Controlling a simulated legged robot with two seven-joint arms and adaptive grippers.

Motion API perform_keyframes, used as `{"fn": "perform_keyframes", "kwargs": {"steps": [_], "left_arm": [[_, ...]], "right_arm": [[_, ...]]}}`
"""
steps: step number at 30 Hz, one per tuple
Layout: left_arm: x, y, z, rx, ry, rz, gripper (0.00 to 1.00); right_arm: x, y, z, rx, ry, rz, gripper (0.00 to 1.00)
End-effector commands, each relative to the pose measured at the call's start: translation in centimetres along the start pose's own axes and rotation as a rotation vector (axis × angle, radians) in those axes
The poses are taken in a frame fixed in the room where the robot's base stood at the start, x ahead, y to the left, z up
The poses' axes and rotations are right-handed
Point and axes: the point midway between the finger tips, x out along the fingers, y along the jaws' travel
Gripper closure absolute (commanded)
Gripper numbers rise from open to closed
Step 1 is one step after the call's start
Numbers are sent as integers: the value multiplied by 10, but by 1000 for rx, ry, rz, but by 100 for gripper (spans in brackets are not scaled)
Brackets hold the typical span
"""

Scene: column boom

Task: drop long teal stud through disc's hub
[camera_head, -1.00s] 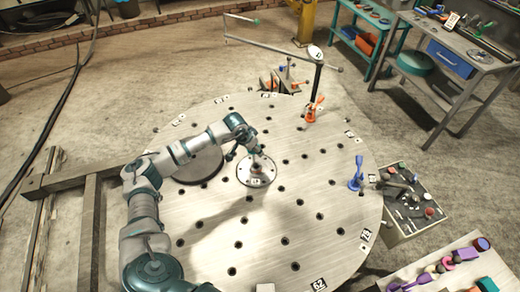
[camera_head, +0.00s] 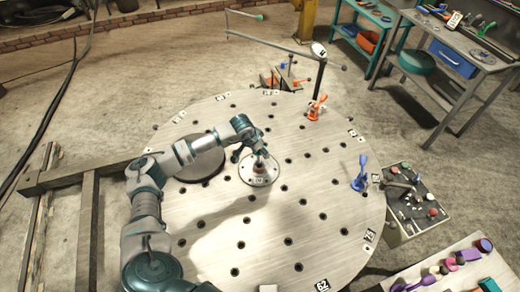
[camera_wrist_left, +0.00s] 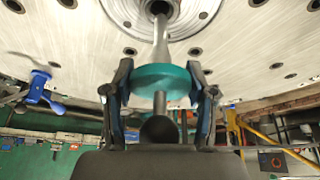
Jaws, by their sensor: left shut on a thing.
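The silver disc (camera_head: 270,176) lies flat on the large round perforated table, and its underside-up view fills the top of the left wrist view (camera_wrist_left: 118,12). The teal stud (camera_wrist_left: 162,80) has a wide teal head and a grey shaft pointing at the disc's hub (camera_wrist_left: 158,8). The shaft's far end overlaps the hub opening; I cannot tell how deep it is. My left gripper (camera_wrist_left: 160,95) is shut on the teal head, one finger on each side. In the head view my left gripper (camera_head: 258,152) is over the disc's middle and mostly hides the stud. My right gripper is not in view.
A dark round plate (camera_head: 200,165) lies left of the disc. A blue clamp (camera_head: 360,175) and an orange clamp (camera_head: 316,107) stand at the table's right and far edges. A small parts cart (camera_head: 415,205) is at the right. The near table area is clear.

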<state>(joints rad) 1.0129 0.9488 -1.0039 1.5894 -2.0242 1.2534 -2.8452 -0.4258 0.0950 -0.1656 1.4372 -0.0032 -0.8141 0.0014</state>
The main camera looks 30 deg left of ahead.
Motion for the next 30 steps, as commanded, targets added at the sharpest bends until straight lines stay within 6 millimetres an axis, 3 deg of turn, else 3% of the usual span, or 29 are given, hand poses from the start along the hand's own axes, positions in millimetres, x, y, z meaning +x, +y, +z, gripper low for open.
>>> {"fn": "perform_keyframes", "kwargs": {"steps": [8,21,30], "left_arm": [[-3,11,-5,7,1,-8,80],[0,-9,2,0,2,4,80],[-3,-7,0,6,1,-4,80]], "right_arm": [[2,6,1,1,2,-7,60],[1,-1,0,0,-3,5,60],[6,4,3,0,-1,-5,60]]}}
